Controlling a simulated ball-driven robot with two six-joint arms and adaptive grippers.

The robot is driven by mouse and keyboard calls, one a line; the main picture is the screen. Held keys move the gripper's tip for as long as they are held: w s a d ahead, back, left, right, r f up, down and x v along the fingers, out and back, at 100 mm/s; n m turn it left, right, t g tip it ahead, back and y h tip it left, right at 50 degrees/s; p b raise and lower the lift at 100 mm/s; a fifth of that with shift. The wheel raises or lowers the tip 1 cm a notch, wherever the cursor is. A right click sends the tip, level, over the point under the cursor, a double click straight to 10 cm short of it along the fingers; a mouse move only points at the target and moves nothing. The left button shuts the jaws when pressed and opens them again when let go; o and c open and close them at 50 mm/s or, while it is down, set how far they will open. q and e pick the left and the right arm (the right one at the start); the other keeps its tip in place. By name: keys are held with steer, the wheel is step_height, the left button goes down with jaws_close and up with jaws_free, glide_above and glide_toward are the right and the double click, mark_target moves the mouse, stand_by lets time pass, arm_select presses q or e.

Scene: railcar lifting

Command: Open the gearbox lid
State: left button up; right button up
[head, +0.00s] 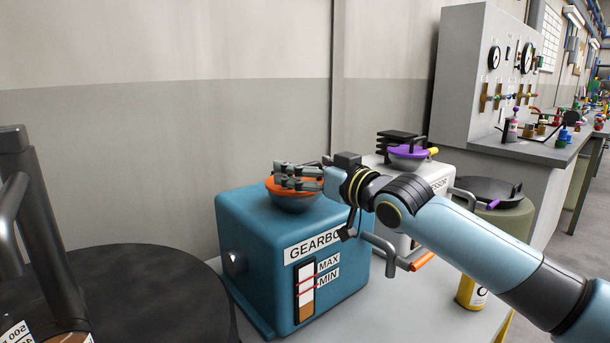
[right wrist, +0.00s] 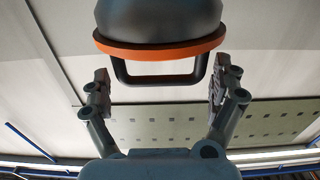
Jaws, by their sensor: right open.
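The gearbox (head: 250,235) is a blue box with a GEARBOX label and a MAX/MIN level gauge. Its lid (head: 272,187) is orange and sits on a grey bowl-shaped neck (head: 296,203) on top of the box; it looks closed. My right gripper (head: 290,178) is over the lid and hides part of it. In the right wrist view the orange lid rim (right wrist: 160,46) and its black handle (right wrist: 155,82) are just ahead of my open right gripper (right wrist: 160,80). The handle lies between the fingertips, with a gap on each side. My left gripper is not in view.
A white compressor (head: 385,160) with a purple lid (head: 408,152) stands right behind the gearbox. An orange-tipped lever (head: 422,261) sticks out near my right arm. A yellow can (head: 472,293) stands on the grey table (head: 420,310). A black-topped drum (head: 150,290) is at left.

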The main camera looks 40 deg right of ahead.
steer(key=shift+w, duration=0.25)
